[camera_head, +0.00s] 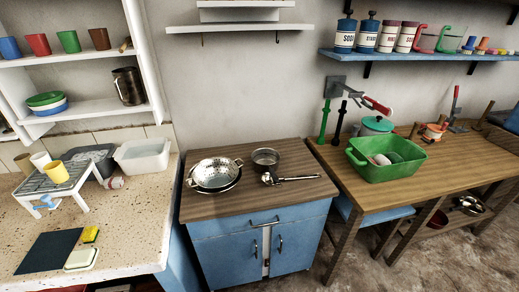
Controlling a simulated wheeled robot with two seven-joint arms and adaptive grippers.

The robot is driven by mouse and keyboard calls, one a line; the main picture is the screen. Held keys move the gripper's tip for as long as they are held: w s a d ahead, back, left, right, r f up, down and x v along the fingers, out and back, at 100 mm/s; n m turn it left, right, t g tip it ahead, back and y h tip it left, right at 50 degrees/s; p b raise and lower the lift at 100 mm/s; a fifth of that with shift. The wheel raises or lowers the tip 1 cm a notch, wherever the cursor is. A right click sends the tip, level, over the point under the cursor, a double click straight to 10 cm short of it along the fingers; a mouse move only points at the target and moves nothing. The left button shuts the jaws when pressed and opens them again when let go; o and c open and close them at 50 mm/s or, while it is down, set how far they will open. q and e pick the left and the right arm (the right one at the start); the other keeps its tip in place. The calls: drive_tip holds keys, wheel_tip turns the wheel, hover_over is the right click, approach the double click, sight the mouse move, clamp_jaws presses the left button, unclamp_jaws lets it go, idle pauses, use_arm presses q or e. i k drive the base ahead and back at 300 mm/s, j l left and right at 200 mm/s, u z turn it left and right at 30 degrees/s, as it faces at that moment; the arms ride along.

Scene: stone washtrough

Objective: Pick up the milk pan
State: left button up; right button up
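A small round grey metal pan (265,157), which looks like the milk pan, stands upright near the back of the wooden top (240,207) of the blue cabinet. I cannot make out a handle on it. A metal colander (214,172) with two small side handles sits to its left, resting on or in another round metal vessel. A metal ladle-like utensil (290,178) lies just in front and to the right of the pan. Neither of my grippers shows in the view.
A green basin (386,160) with dishes stands on the wooden table to the right. Shelves (255,27) hang above. The front of the cabinet top is clear.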

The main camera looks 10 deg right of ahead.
sight(270, 171)
drive_tip(key=k+j, duration=0.1)
drive_tip(key=j, duration=0.3)
drive_tip(key=k+j, duration=0.15)
drive_tip(key=j, duration=0.25)
drive_tip(key=k+j, duration=0.1)
drive_tip(key=j, duration=0.3)
drive_tip(key=k+j+z, duration=0.1)
drive_tip(key=j, duration=0.3)
